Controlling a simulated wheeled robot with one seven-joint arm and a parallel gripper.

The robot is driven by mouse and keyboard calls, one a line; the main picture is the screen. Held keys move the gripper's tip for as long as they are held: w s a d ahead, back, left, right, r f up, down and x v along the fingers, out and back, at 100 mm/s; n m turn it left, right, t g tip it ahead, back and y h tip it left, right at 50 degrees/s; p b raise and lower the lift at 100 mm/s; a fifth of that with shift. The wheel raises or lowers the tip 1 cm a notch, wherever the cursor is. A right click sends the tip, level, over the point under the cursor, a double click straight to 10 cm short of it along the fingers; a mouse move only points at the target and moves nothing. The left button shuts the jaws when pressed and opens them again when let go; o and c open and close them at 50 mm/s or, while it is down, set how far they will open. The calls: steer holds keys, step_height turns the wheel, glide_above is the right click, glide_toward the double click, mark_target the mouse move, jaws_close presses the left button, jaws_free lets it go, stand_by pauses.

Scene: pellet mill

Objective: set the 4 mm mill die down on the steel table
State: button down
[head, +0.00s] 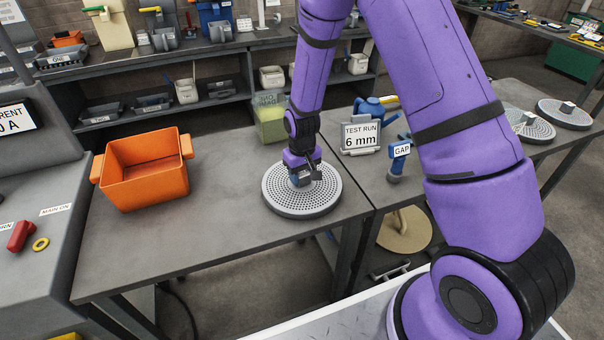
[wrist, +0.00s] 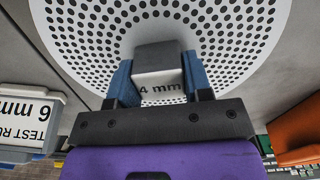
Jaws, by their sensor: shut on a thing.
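The 4 mm mill die (head: 302,202) is a round grey disc full of small holes, lying level at the right part of the steel table (head: 190,238). I cannot tell whether it touches the top or hangs just above it. My gripper (head: 305,178) is over its middle, pointing down. In the wrist view, the blue fingers of my gripper (wrist: 158,82) are shut on the die's central grey block, whose label reads "4 mm". The die's perforated face (wrist: 235,30) fills the upper part of that view.
An orange bin (head: 148,182) stands at the table's left. A "TEST RUN 6 mm" sign (head: 360,138) and a blue "GAP" tool (head: 398,158) stand on the right-hand surface. Other dies (head: 564,114) lie far right. The table between bin and die is clear.

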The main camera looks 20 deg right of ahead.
steer(key=shift+w+f, duration=0.1)
stand_by(0.3)
jaws_free()
stand_by(0.6)
steer(key=shift+r, duration=4.45)
